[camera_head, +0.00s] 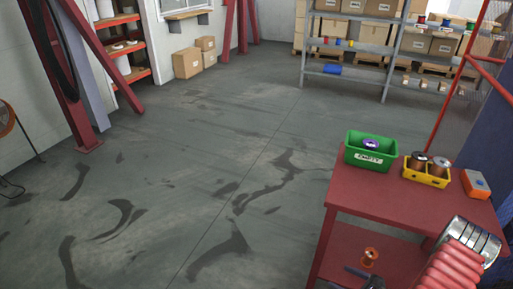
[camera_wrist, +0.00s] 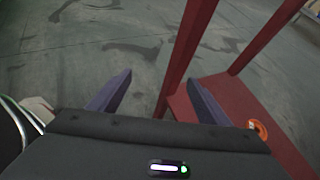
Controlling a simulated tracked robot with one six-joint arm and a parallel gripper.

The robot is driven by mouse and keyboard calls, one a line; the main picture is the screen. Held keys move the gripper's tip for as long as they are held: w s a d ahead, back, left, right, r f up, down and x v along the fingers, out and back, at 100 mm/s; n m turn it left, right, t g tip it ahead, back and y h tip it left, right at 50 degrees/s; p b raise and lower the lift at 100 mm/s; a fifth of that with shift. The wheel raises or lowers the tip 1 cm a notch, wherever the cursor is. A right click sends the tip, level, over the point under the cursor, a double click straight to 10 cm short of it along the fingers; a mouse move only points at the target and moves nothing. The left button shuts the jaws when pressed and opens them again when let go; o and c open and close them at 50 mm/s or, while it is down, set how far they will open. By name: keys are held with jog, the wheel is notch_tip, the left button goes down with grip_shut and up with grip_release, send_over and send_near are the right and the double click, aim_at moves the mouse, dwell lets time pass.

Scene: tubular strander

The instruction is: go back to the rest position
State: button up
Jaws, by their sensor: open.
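My gripper (camera_wrist: 157,92) is open in the wrist view. Its two dark fingers stand apart with nothing between them, only grey floor and a red table leg beyond. In the head view, a dark part of my gripper (camera_head: 363,279) shows at the bottom edge, in front of the red table's lower shelf (camera_head: 345,262). My arm comes in from the bottom right corner, and the rest of the gripper is cut off by the frame.
An orange spool (camera_head: 370,257) sits on the lower shelf near my gripper. Open floor (camera_head: 190,160) lies left.

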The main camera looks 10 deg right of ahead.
jog(key=s+a+r+n+g+h, duration=0.1)
jog(key=s+a+r+n, duration=0.3)
jog(key=a+r+n, duration=0.5)
jog(key=s+a+r+n+g+h, duration=0.2)
jog(key=a+r+n, duration=0.8)
jog(key=r, duration=1.7)
jog(key=s+a+r+n+g+h, duration=0.2)
jog(key=s+a+r+n, duration=0.5)
jog(key=r, duration=1.1)
jog(key=shift+a+r+n+h, duration=0.15)
jog(key=shift+a+n+h, duration=0.15)
jog(key=shift+a+n, duration=1.5)
jog(key=shift+s+d+n, duration=0.1)
jog(key=shift+d+n, duration=0.2)
jog(key=shift+d, duration=0.1)
